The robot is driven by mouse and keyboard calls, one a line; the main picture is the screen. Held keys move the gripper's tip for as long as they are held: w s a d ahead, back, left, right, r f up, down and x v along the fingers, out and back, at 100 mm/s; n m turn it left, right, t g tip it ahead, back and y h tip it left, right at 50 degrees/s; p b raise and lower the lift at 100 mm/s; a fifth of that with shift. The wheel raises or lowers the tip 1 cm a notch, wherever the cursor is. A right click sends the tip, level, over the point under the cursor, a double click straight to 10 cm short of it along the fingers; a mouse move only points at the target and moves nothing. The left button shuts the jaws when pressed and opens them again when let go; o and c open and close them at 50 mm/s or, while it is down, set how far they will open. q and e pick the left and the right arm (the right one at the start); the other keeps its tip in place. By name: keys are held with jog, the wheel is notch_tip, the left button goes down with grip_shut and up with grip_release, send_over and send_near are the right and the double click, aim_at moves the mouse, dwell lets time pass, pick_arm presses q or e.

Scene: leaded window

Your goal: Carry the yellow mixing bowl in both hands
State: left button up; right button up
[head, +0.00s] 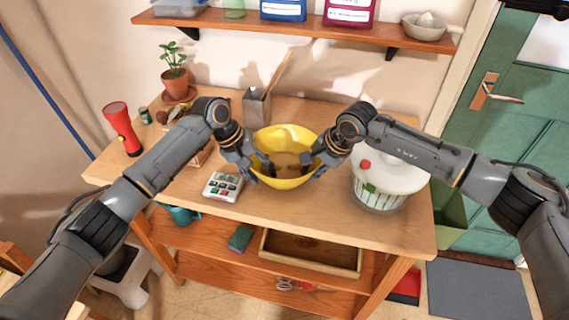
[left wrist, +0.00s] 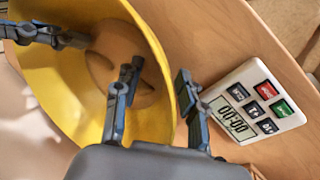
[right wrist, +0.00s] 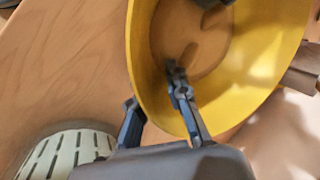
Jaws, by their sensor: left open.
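The yellow mixing bowl (head: 285,136) stands on the wooden workbench (head: 230,215); it also shows in the left wrist view (left wrist: 60,90) and the right wrist view (right wrist: 245,100). My left gripper (head: 258,168) is at the bowl's left rim, open, with one finger inside the bowl and one outside. My right gripper (head: 314,164) is at the right rim in the same way. Its inner finger stands clear of the wall, so it looks open. The bowl's inner bottom looks brownish; I cannot tell whether it holds anything.
A kitchen timer (head: 223,186) lies left of the bowl, close to my left gripper's outer finger. A white salad spinner (head: 385,190) stands just right. A utensil pot (head: 257,108) is behind the bowl. A red flashlight (head: 122,128) and potted plant (head: 176,85) stand farther left.

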pick_arm(q)
jog(key=shift+c, duration=0.2)
pick_arm(e)
jog(key=shift+c, duration=0.2)
pick_arm(q)
jog(key=c, duration=0.4)
pick_arm(e)
grip_shut()
pick_arm(q)
grip_shut()
jog(key=shift+r, duration=0.15)
pick_arm(e)
jog(key=shift+w+r, duration=0.1)
jog(key=shift+r, duration=0.1)
